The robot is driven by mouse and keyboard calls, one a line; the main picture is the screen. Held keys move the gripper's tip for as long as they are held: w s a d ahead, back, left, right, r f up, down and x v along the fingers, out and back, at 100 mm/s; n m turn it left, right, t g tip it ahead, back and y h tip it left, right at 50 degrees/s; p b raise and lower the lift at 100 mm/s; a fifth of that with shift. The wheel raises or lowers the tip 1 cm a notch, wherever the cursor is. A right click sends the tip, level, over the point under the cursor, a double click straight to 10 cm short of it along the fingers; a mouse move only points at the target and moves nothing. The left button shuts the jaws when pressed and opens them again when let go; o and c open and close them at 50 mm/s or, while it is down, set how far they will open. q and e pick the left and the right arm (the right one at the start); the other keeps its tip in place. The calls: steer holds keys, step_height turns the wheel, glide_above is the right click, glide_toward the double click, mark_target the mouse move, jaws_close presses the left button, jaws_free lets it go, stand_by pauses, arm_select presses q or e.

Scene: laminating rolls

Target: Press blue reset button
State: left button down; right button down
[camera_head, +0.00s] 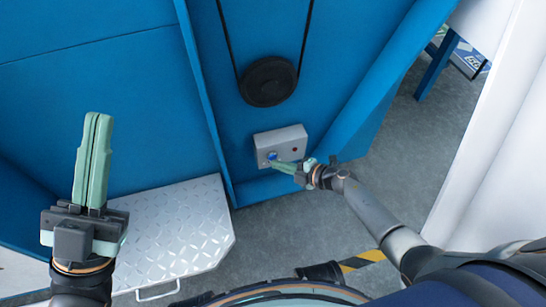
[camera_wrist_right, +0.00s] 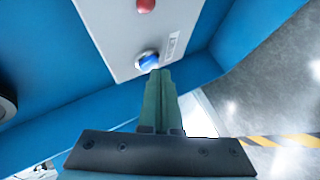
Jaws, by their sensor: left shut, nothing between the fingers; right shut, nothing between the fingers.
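The blue button (camera_wrist_right: 149,61) sits in a pale ring on a grey control box, and the fingertips of my right gripper (camera_wrist_right: 159,73) are right at its lower edge. Whether they touch it cannot be told. In the head view, the grey box (camera_head: 281,142) is fixed low on the blue machine, with the blue button (camera_head: 272,156) at its lower left. My right gripper (camera_head: 275,164) reaches it from the right, closed and empty. My left gripper (camera_head: 97,118) is closed and empty, pointing up at the left, well away from the box.
A red button (camera_wrist_right: 145,5) is on the same box. A black pulley (camera_head: 268,81) with a belt is above it. A diamond-plate step (camera_head: 180,235) lies at lower left. A blue panel edge (camera_head: 372,100) stands right of the box, with open grey floor (camera_head: 420,150) beyond.

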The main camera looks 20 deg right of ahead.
steer(key=shift+s, duration=0.5)
steer(key=s+p, duration=0.2)
steer(key=s, duration=0.3)
steer(key=shift+d, duration=0.1)
stand_by(0.8)
